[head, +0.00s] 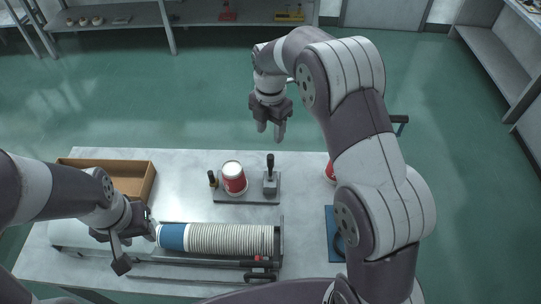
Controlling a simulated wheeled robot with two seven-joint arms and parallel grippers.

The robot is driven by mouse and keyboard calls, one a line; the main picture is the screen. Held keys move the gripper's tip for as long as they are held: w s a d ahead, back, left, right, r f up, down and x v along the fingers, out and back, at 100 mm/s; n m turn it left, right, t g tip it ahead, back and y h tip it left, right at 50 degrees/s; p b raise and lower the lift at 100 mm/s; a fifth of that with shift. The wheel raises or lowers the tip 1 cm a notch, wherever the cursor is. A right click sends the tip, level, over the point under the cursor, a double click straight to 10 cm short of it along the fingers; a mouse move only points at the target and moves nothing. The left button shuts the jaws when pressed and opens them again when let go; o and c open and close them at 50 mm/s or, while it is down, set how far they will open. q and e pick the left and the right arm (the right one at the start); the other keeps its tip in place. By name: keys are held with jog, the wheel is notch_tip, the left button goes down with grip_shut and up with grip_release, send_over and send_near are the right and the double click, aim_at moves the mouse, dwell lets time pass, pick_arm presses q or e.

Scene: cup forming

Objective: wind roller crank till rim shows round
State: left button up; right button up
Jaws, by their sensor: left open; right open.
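A red cup (233,180) with a white top stands on a grey plate fixture (247,199). A small black-topped knob (213,179) is to its left and an upright black-handled lever (270,172) to its right. I cannot tell which part is the roller crank; the cup's rim detail is too small to read. My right gripper (271,131) is open and empty, raised beyond the table's far edge, above the fixture in the picture. My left gripper (138,246) is open at the left end of the cup stack, left of and nearer than the fixture.
A long stack of pale cups with a blue end (230,239) lies in a rack. An open cardboard box (140,170) is at the back left. A blue mat (331,246), a red object (330,172) and a black handle (400,119) are partly hidden by my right arm.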

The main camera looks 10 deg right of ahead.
aim_at(270, 154)
jog(key=shift+n, duration=0.3)
notch_tip(270, 154, down, 12)
jog(key=p, duration=0.4)
jog(key=shift+w+f, duration=0.1)
jog(key=shift+f, duration=0.25)
jog(key=shift+c, duration=0.4)
grip_shut()
